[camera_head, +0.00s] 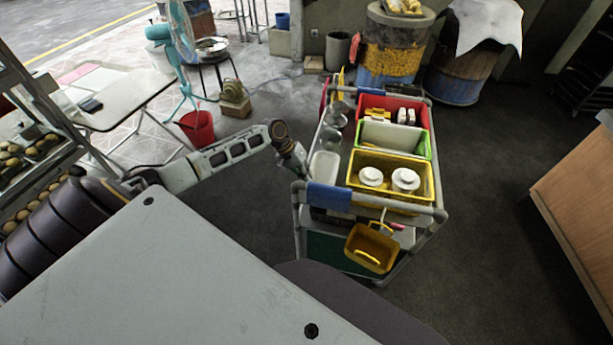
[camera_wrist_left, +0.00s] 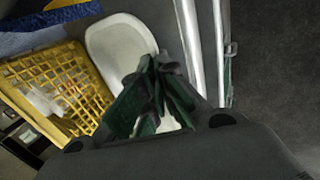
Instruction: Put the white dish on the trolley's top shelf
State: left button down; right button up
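The white dish (camera_head: 324,166) is on the left side of the trolley's top, beside the yellow bin. It also shows in the left wrist view (camera_wrist_left: 118,44), just beyond my fingers. The trolley (camera_head: 437,214) stands in front of me with bins on its top shelf. My left gripper (camera_head: 305,172) reaches in from the left at the dish's near left edge. In the left wrist view its dark green fingers (camera_wrist_left: 158,66) have tips close together near the dish's rim. Whether they grip the rim, and whether the dish rests on the shelf, I cannot tell. My right gripper is not in view.
The yellow bin (camera_head: 357,184) holds two white lidded pots (camera_head: 405,180). Green and red (camera_head: 370,101) bins sit behind it. A small yellow bin (camera_head: 371,248) hangs at the near end. A red bucket (camera_head: 197,128) stands left; a wooden counter (camera_head: 578,190) stands right.

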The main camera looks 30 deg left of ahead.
pick_arm(q)
jog(key=shift+f, duration=0.1)
dwell(0.3)
jog(key=c, duration=1.9)
grip_release()
jog(key=v, duration=1.2)
jog(key=shift+a, duration=0.1)
